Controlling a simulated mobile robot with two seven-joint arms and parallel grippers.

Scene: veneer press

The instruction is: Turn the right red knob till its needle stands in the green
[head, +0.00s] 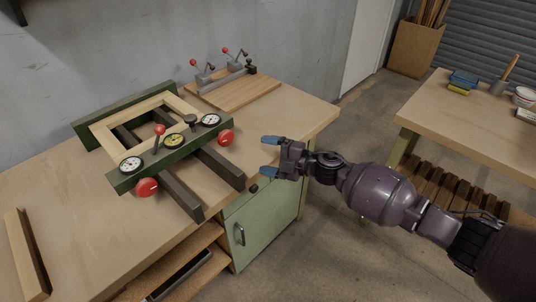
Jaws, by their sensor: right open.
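The right red knob (226,138) sits at the right front of the green press frame (188,147). A white dial (211,120) is just behind it; its needle is too small to read. The left red knob (147,187) is at the frame's left front, below another white dial (131,164). A yellowish dial (174,140) is between them. My right gripper (268,155) is open and empty, with blue fingertips pointing left. It is to the right of the right knob, apart from it. My left gripper is not in view.
A red-tipped lever (158,133) stands on the frame. Dark bars (180,193) stick out over the bench's front. A board with clamps (240,90) lies behind, right. A wooden strip (27,254) lies at left. The bench top (90,240) is clear between. Another table (470,115) stands right.

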